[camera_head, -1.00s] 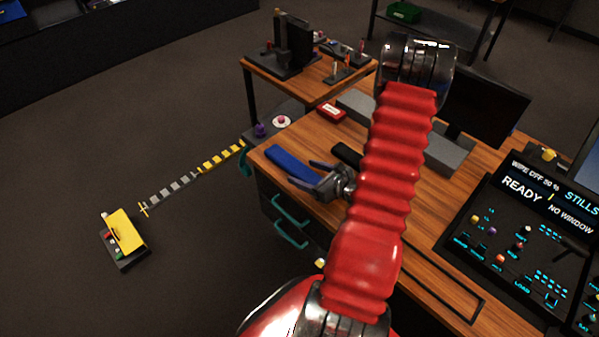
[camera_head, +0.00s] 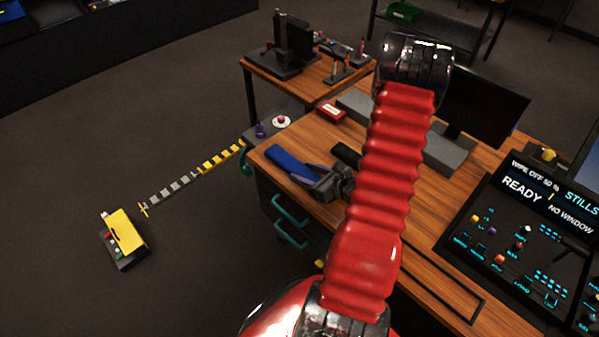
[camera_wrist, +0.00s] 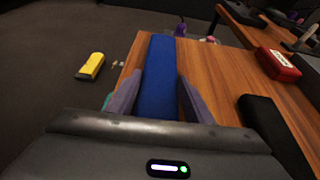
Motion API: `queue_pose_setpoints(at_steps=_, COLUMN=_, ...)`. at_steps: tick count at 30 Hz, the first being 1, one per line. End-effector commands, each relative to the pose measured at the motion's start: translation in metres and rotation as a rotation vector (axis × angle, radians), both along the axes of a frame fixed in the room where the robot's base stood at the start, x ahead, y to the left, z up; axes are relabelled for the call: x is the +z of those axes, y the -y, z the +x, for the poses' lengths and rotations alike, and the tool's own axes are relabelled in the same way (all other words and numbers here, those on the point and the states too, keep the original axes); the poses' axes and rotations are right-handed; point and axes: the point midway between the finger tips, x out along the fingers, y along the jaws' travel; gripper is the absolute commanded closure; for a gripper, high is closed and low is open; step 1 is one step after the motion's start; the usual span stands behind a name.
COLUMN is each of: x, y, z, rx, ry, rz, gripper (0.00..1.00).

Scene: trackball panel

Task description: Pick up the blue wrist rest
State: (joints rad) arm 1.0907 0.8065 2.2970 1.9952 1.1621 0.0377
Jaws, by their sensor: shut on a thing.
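The blue wrist rest (camera_head: 288,160) is a long blue bar near the left corner of the wooden desk (camera_head: 416,220). In the wrist view the blue wrist rest (camera_wrist: 160,75) runs away from me between the two fingers. My gripper (camera_head: 306,174) is shut on its near end, with one finger along each side; it also shows in the wrist view (camera_wrist: 157,92). The rest appears to lie on or just above the desk top; I cannot tell which. The gripper body hides its nearest end.
A black bar (camera_head: 346,154) lies right of the gripper, with a red box (camera_head: 331,112) beyond it. A monitor (camera_head: 484,105) and a lit control panel (camera_head: 525,245) stand to the right. A yellow-topped box (camera_head: 126,232) sits on the floor at left.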

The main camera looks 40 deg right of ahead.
Motion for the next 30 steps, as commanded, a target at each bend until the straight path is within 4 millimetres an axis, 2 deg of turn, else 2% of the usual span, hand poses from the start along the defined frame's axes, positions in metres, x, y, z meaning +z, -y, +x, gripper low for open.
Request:
queue_pose_setpoints(at_steps=9, x=0.000, y=0.000, z=0.000, rx=0.000, ry=0.001, rz=0.000, gripper=0.79)
queue_pose_setpoints(at_steps=20, x=0.004, y=0.000, z=0.000, rx=-0.001, ry=0.001, rz=-0.001, gripper=0.79)
queue_pose_setpoints(at_steps=26, x=0.018, y=0.000, z=0.000, rx=0.001, ry=0.002, rz=-0.002, gripper=0.79)
queue_pose_setpoints(at_steps=30, x=0.035, y=0.001, z=0.000, rx=0.001, ry=0.003, rz=-0.004, gripper=0.79)
